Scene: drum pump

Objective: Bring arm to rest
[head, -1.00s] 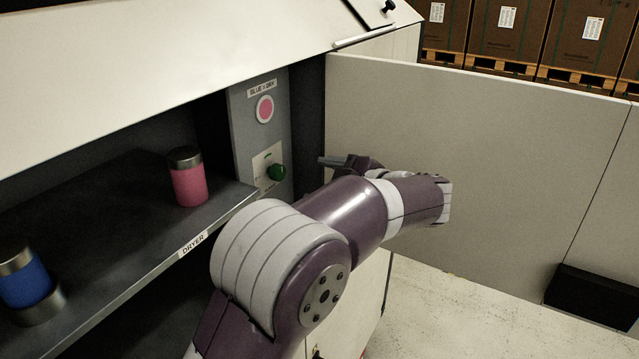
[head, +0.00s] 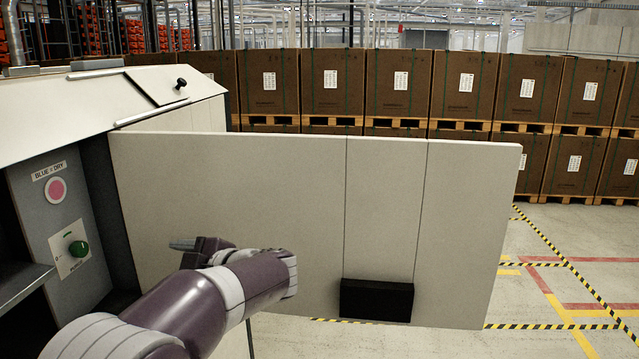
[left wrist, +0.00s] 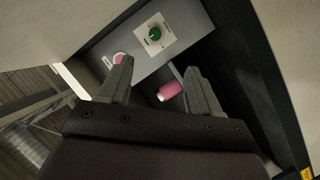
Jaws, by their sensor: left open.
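My left arm (head: 205,300) comes in from the lower left in the head view. Its gripper (head: 184,244) is in front of the open cabinet door, to the right of the control panel, and is partly hidden by my wrist. In the left wrist view the two fingers of the gripper (left wrist: 158,85) are apart with nothing held between them. Beyond them are the green knob (left wrist: 155,34) and a pink canister (left wrist: 169,90). My right gripper is in neither view.
The grey control panel (head: 58,230) has a pink lamp (head: 56,190) and a green knob (head: 78,249). The open door (head: 230,180) stands close behind my left arm, with a black block (head: 376,299) on it. Boxes on pallets (head: 333,85) stand behind. Marked floor at right is free.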

